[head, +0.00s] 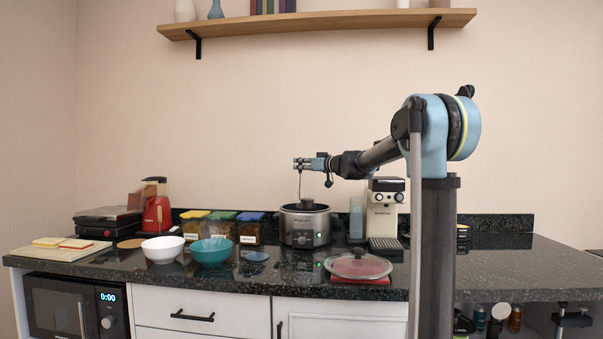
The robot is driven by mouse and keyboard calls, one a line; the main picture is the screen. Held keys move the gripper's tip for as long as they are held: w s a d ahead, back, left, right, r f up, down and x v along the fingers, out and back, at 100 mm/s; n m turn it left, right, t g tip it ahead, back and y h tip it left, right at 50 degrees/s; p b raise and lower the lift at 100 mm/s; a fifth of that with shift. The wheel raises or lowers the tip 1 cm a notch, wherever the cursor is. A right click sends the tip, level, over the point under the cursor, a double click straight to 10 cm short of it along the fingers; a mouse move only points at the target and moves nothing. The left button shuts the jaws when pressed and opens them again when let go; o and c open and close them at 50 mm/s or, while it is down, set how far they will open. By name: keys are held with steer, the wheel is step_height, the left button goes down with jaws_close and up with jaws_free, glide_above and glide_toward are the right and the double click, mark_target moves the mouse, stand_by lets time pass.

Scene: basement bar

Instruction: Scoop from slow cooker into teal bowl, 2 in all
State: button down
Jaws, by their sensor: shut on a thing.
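The slow cooker (305,230) stands on the dark counter, silver with a small green light on its front. My gripper (302,164) is above it, shut on the upper end of a thin-handled ladle (299,184). The ladle hangs down nearly upright to the cooker's opening. A dark shape shows at the rim; I cannot tell whether it is the ladle's cup. The cooker's contents are hidden. The teal bowl (211,258) stands on the counter to the left and nearer the front. I cannot make out what its inside holds.
A white bowl (163,250) stands left of the teal bowl, with a small blue dish (257,256) to its right. Lidded containers (249,232) stand behind. A glass lid (358,265) lies on a red mat at the front. A coffee machine (385,213) stands right of the cooker.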

steer(key=shift+r, duration=1.6)
